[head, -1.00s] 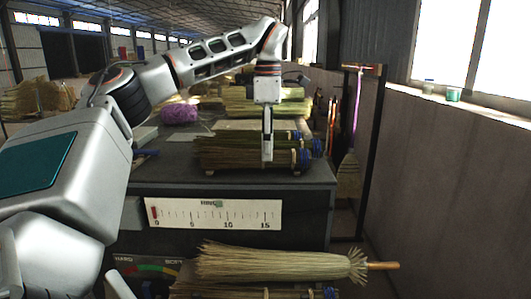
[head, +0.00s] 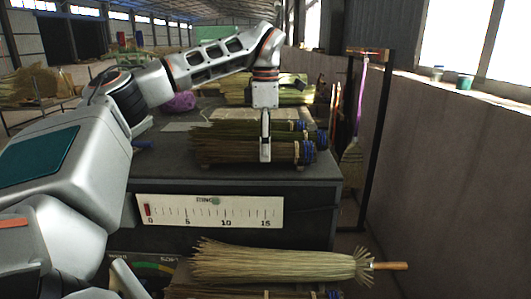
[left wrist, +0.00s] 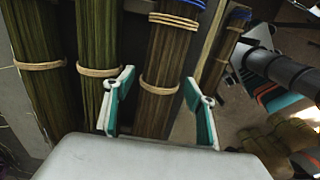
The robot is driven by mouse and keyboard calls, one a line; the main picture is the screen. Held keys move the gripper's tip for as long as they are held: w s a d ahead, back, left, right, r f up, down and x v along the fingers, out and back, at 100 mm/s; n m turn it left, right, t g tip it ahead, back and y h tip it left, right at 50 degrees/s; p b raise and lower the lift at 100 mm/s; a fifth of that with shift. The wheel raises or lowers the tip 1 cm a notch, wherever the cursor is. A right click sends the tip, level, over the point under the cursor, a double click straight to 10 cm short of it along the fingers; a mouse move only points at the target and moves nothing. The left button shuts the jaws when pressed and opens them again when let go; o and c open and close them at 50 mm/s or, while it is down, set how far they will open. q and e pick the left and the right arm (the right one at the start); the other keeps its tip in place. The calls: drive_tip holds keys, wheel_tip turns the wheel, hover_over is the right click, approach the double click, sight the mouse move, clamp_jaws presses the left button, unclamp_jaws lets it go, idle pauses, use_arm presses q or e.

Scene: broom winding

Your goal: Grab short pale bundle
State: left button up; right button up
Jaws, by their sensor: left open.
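Several broom-straw bundles lie side by side on the dark table (head: 160,175). In the left wrist view, the open left gripper (left wrist: 158,88) has one finger on each side of a brownish bundle (left wrist: 168,60) with twine and blue bands. Greener bundles (left wrist: 97,40) lie to the left. I cannot tell whether the fingers touch the bundle. My right gripper is out of view.
A large pale broom bundle with a wooden handle (head: 285,262) lies in front, below the white scale plate (head: 210,212). A purple bundle (head: 180,101) and more straw (head: 260,92) are farther back. A dark stand (head: 378,140) and wall are at the right.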

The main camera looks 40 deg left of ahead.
use_arm(q)
drive_tip(key=shift+f, duration=0.7)
drive_tip(key=c, duration=1.2)
drive_tip(key=shift+r, duration=0.1)
drive_tip(key=shift+c, duration=0.2)
